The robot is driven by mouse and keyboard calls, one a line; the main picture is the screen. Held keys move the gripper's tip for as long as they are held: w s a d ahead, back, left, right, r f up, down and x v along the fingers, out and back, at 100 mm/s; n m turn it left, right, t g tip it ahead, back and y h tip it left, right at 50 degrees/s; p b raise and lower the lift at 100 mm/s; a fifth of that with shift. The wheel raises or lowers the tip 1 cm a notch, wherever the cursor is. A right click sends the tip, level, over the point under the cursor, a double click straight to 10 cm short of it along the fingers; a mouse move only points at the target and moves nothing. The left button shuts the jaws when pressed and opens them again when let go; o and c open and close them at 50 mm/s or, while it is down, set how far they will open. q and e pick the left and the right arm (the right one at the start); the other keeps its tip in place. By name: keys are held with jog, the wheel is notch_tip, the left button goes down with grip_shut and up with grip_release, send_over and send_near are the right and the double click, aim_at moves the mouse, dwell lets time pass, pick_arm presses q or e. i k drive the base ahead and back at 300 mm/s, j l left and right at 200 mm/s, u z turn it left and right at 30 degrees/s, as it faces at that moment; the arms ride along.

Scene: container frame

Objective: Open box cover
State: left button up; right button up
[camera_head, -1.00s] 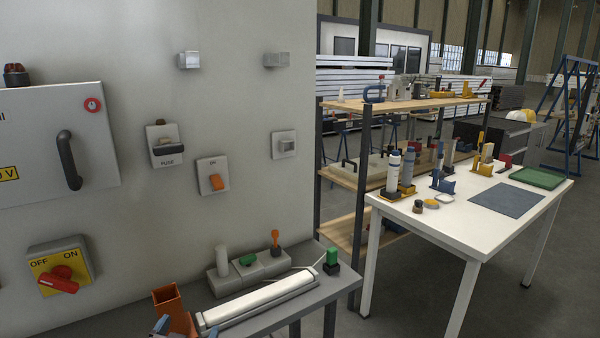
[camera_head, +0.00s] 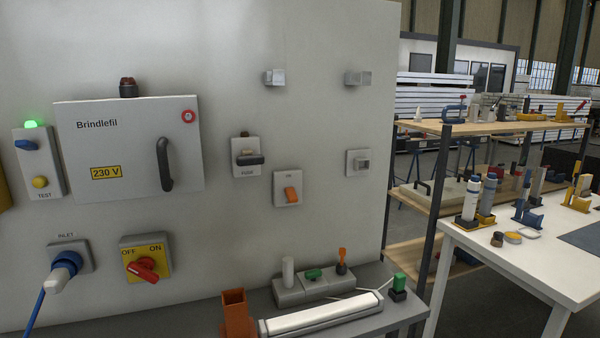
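The box is a grey wall cabinet marked "Brindlefil", and its closed cover (camera_head: 120,150) faces me. A dark vertical handle (camera_head: 165,164) is on the right side of the cover. A yellow "230 V" label (camera_head: 106,173) and a red round mark (camera_head: 188,116) are also on it. Several small switch boxes are on the same wall, among them a fuse holder (camera_head: 247,151) and an orange switch (camera_head: 290,193) to the right of the box. Neither of my grippers shows in the head view.
A red rotary switch (camera_head: 145,269) and a blue inlet plug (camera_head: 66,264) with a cable are below the box. A grey bench (camera_head: 405,314) with an orange holder (camera_head: 237,315) stands low at the wall. A white table (camera_head: 535,252) and a shelf are at right.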

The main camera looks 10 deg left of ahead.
aim_at(114, 149)
jog(key=u, duration=1.25)
